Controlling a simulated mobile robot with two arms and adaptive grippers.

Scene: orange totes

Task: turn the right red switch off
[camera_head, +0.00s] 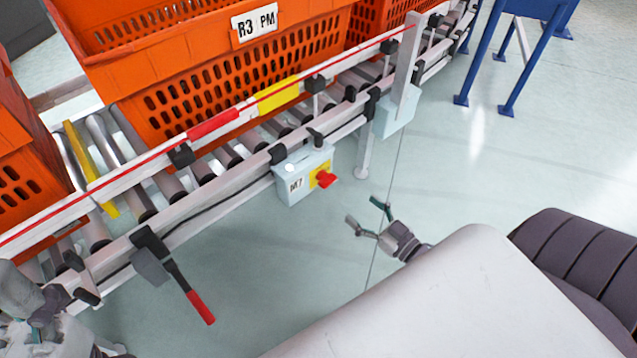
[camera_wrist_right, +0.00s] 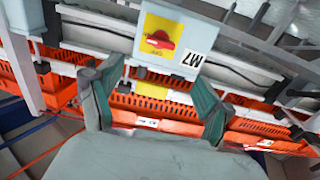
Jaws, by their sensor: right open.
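The right red switch (camera_head: 326,179) is a red rotary knob on a yellow plate, on a light grey box (camera_head: 297,184) marked M7 under the conveyor rail. In the right wrist view the knob (camera_wrist_right: 159,40) shows on its yellow plate at top centre, beyond my fingers. My right gripper (camera_head: 368,213) is open and empty, to the right of the switch and apart from it. It also shows in the right wrist view (camera_wrist_right: 158,100), its two fingers spread. Part of my left arm (camera_head: 40,305) is at the lower left; its fingers are not clear.
A lever with a red handle (camera_head: 198,305) hangs from the rail at the lower left. Orange totes (camera_head: 220,90) sit on the roller conveyor. Another light box (camera_head: 395,112) is mounted on a post to the right. Blue legs (camera_head: 520,65) stand at the upper right. Floor around the right gripper is clear.

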